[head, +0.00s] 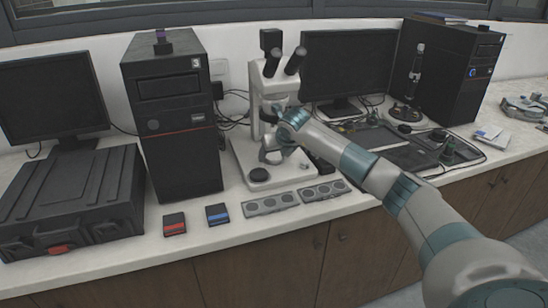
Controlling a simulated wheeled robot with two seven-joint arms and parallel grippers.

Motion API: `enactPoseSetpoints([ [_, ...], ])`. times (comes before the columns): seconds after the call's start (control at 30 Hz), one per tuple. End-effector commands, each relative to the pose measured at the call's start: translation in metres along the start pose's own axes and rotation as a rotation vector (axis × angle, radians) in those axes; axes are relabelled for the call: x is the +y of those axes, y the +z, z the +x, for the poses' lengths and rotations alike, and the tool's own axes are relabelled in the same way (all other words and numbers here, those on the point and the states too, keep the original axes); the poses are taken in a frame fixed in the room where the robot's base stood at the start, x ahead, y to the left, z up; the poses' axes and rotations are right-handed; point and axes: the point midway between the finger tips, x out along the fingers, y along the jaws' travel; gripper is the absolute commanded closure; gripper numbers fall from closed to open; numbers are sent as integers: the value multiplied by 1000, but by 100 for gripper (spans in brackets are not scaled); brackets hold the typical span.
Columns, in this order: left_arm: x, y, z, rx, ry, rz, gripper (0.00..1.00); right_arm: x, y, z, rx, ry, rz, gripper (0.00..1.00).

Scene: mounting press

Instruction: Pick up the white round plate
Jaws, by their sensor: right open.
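My right arm reaches in from the right, and my right gripper (270,153) is at the microscope, just above and behind the disc. The gripper is open. Its fingers are small and dark here, and I see no contact with the disc. My wrist hides part of the microscope (255,95). My left gripper is out of view.
Two grey trays with round wells (270,204) (325,191) lie in front of the microscope. A red-marked box (174,224) and a blue-marked box (217,214) lie left of them. A computer tower (180,120) stands to the left and a monitor (348,65) behind.

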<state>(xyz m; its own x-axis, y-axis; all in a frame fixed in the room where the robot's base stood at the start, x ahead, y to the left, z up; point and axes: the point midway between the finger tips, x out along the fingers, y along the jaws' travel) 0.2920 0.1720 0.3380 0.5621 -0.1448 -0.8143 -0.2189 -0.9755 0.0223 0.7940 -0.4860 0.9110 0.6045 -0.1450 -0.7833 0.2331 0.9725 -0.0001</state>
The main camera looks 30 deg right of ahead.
Motion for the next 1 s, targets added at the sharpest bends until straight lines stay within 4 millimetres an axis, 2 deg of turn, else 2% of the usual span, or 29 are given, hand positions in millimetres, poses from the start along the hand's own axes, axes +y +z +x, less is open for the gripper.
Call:
enactPoseSetpoints([
  [0.33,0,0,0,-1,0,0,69,0,0,0,0,0,0,32],
  [0.37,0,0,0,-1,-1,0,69,0,0,0,0,0,0,34],
  [0.53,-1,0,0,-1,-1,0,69,0,0,0,0,0,1,75],
  [0.57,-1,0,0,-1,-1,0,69,0,0,0,0,0,1,76],
  [1.0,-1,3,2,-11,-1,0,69,0,4,-4,-1,0,1,76],
])
